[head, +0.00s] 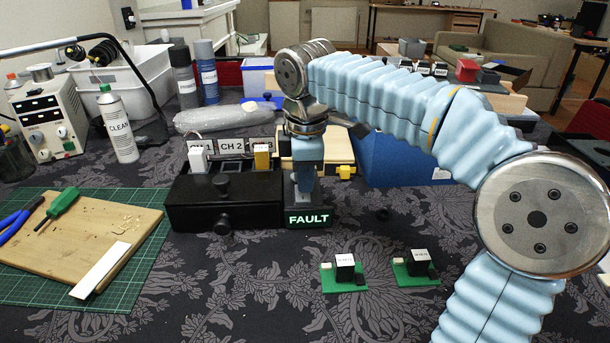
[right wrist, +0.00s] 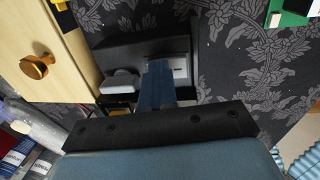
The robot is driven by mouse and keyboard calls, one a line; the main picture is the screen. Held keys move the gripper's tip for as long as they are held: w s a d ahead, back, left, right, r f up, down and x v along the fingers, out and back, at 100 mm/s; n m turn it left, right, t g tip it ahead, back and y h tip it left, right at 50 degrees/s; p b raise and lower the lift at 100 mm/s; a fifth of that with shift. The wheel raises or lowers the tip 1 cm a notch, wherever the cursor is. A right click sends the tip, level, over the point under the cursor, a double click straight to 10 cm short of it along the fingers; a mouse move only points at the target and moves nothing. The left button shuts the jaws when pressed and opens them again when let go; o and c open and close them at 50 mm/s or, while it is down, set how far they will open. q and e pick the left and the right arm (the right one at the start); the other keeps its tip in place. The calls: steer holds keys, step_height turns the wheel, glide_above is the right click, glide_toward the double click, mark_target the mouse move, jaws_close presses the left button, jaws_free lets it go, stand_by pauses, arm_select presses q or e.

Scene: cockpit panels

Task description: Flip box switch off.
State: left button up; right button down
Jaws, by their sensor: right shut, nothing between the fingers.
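A black switch box (head: 190,217) stands on the dark patterned cloth. Labels CH 1, CH 2 and a partly covered third one stand along its back. A white block (head: 198,158) and a yellow block (head: 262,157) sit on top, with black knobs (head: 222,185) between them and at the front. A lit green FAULT sign (head: 308,219) is at its right end. My right gripper (head: 304,190) is shut and empty, pointing down at that right end, just behind the sign. In the right wrist view its shut blue fingers (right wrist: 157,88) overlap the black box (right wrist: 115,50); contact cannot be told. My left gripper is out of view.
Two green boards (head: 344,278) with black blocks lie in front, to the right. A cutting board (head: 90,225) with tools lies on a green mat at left. A blue bin (head: 400,165) stands behind my right arm.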

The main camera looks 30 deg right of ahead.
mark_target(305, 201)
steer(key=shift+s+a, duration=0.25)
steer(key=shift+s, duration=0.2)
steer(key=shift+r, duration=0.1)
arm_select(q)
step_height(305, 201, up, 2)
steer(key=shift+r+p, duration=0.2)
steer(key=shift+p, duration=1.05)
arm_select(e)
step_height(305, 201, up, 14)
steer(key=s, duration=0.1)
steer(key=shift+s+a+f, duration=0.2)
steer(key=shift+a, duration=0.2)
steer(key=shift+d, duration=0.1)
